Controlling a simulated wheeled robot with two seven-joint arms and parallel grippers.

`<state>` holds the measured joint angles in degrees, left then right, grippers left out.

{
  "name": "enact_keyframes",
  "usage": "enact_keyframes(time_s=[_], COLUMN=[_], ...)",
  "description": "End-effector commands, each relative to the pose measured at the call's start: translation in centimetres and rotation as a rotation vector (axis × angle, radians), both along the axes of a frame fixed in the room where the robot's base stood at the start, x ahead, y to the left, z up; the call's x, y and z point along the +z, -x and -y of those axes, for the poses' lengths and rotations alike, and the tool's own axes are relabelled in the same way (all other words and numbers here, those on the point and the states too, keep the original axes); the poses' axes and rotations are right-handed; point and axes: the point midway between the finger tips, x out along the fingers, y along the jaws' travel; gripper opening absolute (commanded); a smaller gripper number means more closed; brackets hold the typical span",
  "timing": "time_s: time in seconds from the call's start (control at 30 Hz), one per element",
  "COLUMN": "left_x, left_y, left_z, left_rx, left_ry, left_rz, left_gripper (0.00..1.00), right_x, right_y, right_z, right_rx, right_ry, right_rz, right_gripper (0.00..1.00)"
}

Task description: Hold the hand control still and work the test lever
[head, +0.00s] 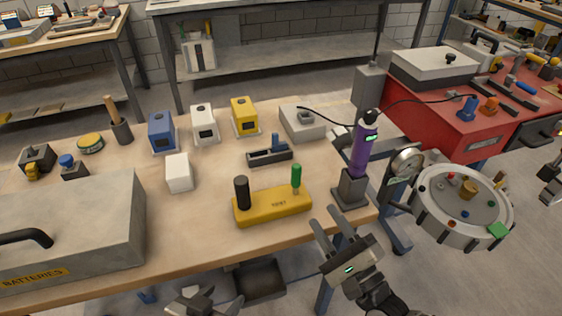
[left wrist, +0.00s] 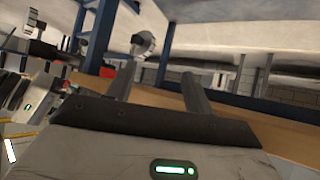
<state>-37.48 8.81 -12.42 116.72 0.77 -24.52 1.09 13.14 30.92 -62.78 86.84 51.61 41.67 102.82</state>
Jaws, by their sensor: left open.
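A purple hand-held unit (head: 362,148) with a small green display stands upright in a dark holder (head: 351,188) at the table's right end. A black cable leads from its top. A yellow box (head: 272,207) on the table carries a black upright handle (head: 242,193) and a green one (head: 296,176); I cannot tell which part is the test lever. My left gripper (head: 205,300) is partly cut off at the bottom edge; its fingers stand apart and empty in the left wrist view (left wrist: 157,82). My right gripper (head: 333,220) is open and empty before the table's front edge, below the holder.
Blue, white and yellow boxes stand further back. A large batteries case (head: 120,225) fills the front left. A round drum (head: 431,220) with a gauge (head: 405,163) stands right, before a red cabinet (head: 420,108).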

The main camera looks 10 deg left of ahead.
Motion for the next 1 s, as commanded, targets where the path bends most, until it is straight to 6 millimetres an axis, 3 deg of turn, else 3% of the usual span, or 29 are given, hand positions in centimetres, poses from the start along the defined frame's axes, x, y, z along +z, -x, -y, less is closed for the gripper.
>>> enact_keyframes(time_s=[0.17, 0.4, 0.67, 0.87, 1.0], left_x=[1.3, 5.1, 8.4, 14.2, 19.3], left_y=[-1.5, -4.3, -5.9, -9.3, -10.7], left_z=[2.0, 6.4, 9.2, 10.8, 12.5], left_rx=[0.061, 0.189, 0.259, -0.018, -0.256], left_ry=[0.200, 0.747, 1.213, 1.034, 0.844], left_rz=[0.027, 0.028, -0.053, 0.277, 0.582], left_gripper=[0.52, 0.52, 0.52, 0.52, 0.52], right_x=[0.0, 0.0, 0.0, 0.0, 0.0], right_y=[0.0, 0.1, 0.1, 0.1, 0.1], right_z=[-0.1, -0.1, -0.1, -0.1, -0.1], right_rx=[0.000, 0.001, 0.001, 0.000, 0.000], right_ry=[0.002, 0.003, 0.003, 0.004, 0.004], right_rz=[0.001, 0.002, 0.002, 0.002, 0.002], right_gripper=[0.36, 0.36, 0.36, 0.36, 0.36])
